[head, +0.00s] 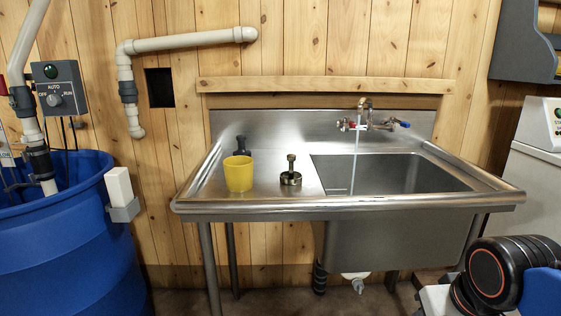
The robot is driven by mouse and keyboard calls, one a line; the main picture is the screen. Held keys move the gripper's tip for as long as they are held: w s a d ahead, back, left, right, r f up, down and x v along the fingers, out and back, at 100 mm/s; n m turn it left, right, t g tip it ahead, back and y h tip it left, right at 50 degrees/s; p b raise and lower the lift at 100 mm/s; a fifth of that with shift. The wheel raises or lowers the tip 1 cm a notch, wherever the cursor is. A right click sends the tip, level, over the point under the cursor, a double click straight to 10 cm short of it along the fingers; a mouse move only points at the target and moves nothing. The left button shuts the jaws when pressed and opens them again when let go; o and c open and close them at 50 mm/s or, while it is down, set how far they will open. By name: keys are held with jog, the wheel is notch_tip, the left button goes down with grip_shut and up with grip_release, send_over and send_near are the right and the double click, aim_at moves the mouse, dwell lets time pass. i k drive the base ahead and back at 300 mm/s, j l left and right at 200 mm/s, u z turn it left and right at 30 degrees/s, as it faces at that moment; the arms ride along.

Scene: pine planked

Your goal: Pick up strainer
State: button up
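The strainer (290,178) looks like a short round metal basket with an upright knobbed stem. It stands upright on the flat steel drainboard, left of the sink basin and right of a yellow cup, apart from both. Its whole near side is visible, and nothing touches it. My gripper is not in view.
The yellow cup (238,174) partly hides a dark upright object (241,145). Water runs from the faucet (366,122) into the basin (395,176). A raised rim edges the steel counter (330,205). A blue barrel (65,240) stands at left.

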aim_at(290, 176)
jog(key=l+u, duration=0.1)
jog(key=l, duration=0.7)
jog(key=k+l+u, duration=0.1)
jog(key=l, duration=0.75)
